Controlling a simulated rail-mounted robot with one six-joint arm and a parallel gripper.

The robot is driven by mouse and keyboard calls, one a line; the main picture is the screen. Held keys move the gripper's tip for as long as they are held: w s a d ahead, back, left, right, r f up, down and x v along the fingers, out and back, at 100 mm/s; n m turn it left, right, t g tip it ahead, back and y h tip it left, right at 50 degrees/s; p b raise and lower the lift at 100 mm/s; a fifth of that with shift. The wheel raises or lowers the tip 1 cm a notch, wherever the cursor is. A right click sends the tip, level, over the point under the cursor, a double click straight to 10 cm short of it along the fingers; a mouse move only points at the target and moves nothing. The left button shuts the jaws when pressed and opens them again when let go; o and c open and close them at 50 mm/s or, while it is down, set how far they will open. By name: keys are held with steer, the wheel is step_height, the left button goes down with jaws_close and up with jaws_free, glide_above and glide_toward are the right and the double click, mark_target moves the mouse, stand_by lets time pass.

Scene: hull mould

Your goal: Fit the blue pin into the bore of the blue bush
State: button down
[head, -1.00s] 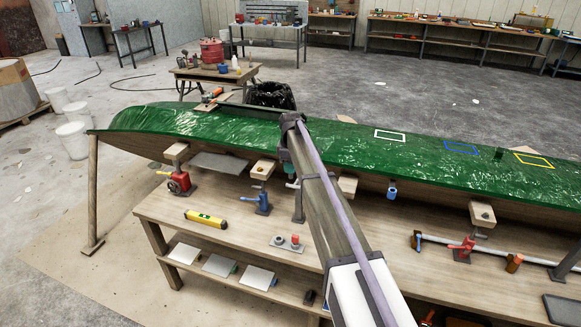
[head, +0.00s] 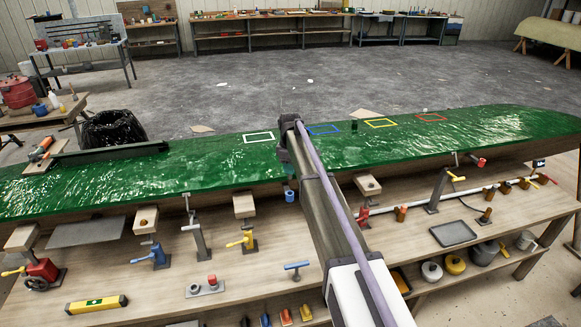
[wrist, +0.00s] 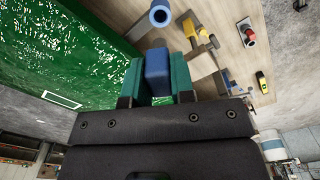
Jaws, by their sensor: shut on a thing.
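The blue bush (head: 290,196) hangs under the near edge of the green hull, above the bench. In the wrist view the blue bush (wrist: 160,14) is at the top, its round bore facing the camera. My gripper (wrist: 158,62) is shut on the blue pin (wrist: 157,75), held between its two teal fingers. The pin's end points up the picture toward the bush, with a visible gap between them. In the head view my gripper (head: 289,173) is mostly hidden by my arm, just above the bush in the picture; the pin cannot be made out there.
The green hull (head: 215,160) spans the view behind my arm. Wooden blocks (head: 244,206) and clamps stand beneath its edge. The bench (head: 270,240) carries a yellow level (head: 97,305), a blue T-handle (head: 296,267) and a grey tray (head: 453,233). A pale pipe (head: 405,208) runs at right.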

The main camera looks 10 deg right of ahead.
mark_target(290, 178)
step_height(290, 178, down, 6)
steer(key=b, duration=0.5)
steer(key=shift+r+b, duration=0.1)
steer(key=shift+b, duration=0.3)
steer(key=shift+f+b, duration=2.15)
stand_by(0.6)
steer(key=c, duration=0.9)
jaws_free()
steer(key=shift+r, duration=0.1)
step_height(290, 178, up, 11)
steer(key=p, duration=1.1)
